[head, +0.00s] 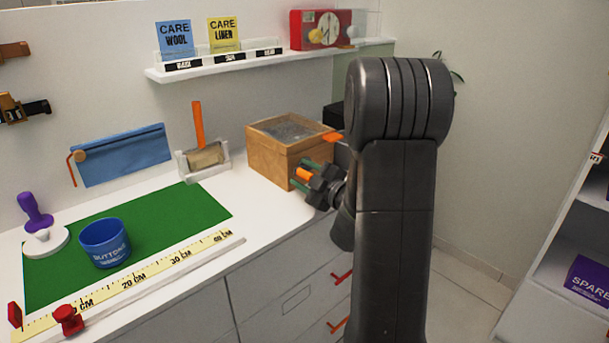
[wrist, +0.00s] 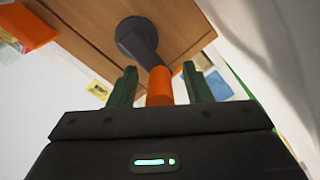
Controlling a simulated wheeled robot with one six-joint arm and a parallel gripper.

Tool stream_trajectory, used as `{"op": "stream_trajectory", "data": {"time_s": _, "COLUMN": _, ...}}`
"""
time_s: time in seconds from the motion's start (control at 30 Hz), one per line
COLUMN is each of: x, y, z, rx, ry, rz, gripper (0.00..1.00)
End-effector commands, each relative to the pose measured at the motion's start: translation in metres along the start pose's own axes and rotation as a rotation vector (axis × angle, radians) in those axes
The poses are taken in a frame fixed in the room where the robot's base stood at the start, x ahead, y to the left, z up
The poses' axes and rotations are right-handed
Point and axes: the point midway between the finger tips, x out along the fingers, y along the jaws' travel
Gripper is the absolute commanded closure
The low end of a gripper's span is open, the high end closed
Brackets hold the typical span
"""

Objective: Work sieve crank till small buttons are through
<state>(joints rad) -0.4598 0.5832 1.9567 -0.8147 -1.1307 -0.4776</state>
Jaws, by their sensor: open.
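The sieve is a wooden box (head: 268,157) with a grey mesh-like top (head: 287,130), at the counter's right end. Its crank has a dark hub and arm (wrist: 140,40) on the box wall and an orange handle (wrist: 160,88), also visible in the head view (head: 303,174). My gripper (head: 308,174) is at the crank, its green fingers open on either side of the handle. In the wrist view the gripper (wrist: 160,82) shows gaps between handle and fingers. No buttons can be made out in the box. A blue cup marked BUTTONS (head: 105,245) stands on the green mat (head: 190,208).
An orange tab (head: 332,137) sticks out at the box's top right. A white holder with an orange upright (head: 203,157) stands left of the box. A shelf (head: 215,66) with care cards and a red clock box (head: 320,29) is above. Drawers with handles lie below the counter.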

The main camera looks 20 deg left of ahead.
Motion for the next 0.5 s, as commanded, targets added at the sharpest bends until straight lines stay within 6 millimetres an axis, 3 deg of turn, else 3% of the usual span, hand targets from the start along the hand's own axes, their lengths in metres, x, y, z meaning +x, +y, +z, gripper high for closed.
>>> {"op": "stream_trajectory", "data": {"time_s": 0.03, "x": -0.0002, "y": 0.0, "z": 0.0001, "rx": 0.0, "ry": 0.0, "rz": 0.0, "gripper": 0.57}}
{"op": "stream_trajectory", "data": {"time_s": 0.2, "x": -0.0003, "y": -0.0002, "z": 0.0001, "rx": 0.0, "ry": 0.0, "rz": 0.0, "gripper": 0.9}}
{"op": "stream_trajectory", "data": {"time_s": 0.5, "x": -0.0007, "y": -0.0014, "z": 0.001, "rx": 0.003, "ry": -0.003, "rz": -0.002, "gripper": 0.91}}
